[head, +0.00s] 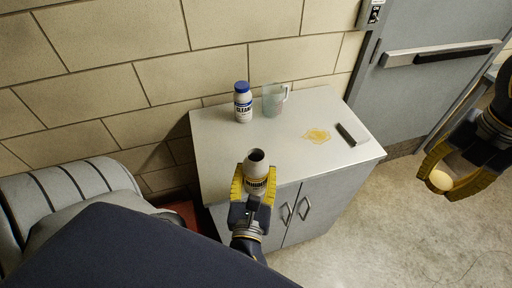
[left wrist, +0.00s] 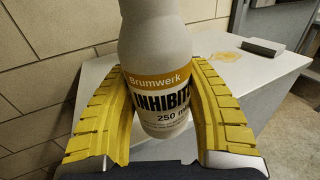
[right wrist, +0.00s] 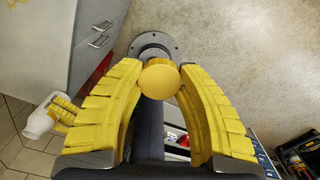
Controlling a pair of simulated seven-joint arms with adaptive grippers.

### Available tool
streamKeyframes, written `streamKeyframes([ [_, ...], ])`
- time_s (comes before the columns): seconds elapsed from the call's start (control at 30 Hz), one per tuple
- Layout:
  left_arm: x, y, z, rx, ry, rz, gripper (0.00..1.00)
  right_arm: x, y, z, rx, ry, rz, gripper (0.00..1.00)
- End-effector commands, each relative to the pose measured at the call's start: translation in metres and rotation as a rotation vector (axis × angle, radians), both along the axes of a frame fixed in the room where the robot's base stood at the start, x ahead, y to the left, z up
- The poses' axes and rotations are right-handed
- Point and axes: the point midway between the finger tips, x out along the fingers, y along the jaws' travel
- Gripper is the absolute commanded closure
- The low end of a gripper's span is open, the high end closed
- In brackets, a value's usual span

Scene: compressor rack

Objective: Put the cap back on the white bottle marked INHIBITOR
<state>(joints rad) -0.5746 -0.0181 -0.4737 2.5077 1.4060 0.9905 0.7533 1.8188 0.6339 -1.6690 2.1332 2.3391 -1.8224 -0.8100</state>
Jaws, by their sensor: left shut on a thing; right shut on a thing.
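The white bottle marked INHIBITOR (head: 256,172) is upright with its dark mouth open and no cap on it. My left gripper (head: 253,186) is shut around its body at the front edge of the cabinet top; the label shows in the left wrist view (left wrist: 162,92). The round yellow cap (head: 440,180) is in my right gripper (head: 446,186), far to the right of the bottle over the floor. The right wrist view shows the cap (right wrist: 160,79) pinched between the fingertips. In that view the bottle (right wrist: 38,124) lies at the far left.
On the grey cabinet top (head: 215,135) stand a white bottle with a blue cap (head: 243,102) and a clear measuring jug (head: 273,99). A yellow spill (head: 317,135) and a dark-topped block (head: 352,134) lie at the right. The middle of the top is clear.

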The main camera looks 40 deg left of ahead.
Motion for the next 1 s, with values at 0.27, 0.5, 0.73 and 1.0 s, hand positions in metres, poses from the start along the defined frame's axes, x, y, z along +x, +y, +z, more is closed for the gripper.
streamKeyframes([
  [0.27, 0.0001, 0.0, 0.0002, 0.0, -0.001, 0.0, 0.82, 0.0, 0.0, 0.0, 0.0, 0.0, 0.0, 0.72],
  [0.5, 0.0001, 0.0, 0.0002, 0.0, -0.001, 0.0, 0.82, 0.0, 0.0, 0.0, 0.0, 0.0, 0.0, 0.72],
  [0.73, 0.0001, 0.0, 0.0003, 0.0, -0.001, 0.0, 0.65, 0.0, 0.0, 0.0, 0.0, 0.0, 0.0, 0.72],
  [1.0, 0.0001, 0.0, 0.0003, 0.0, -0.001, 0.0, 0.96, 0.0, 0.0, 0.0, 0.0, 0.0, 0.0, 0.72],
])
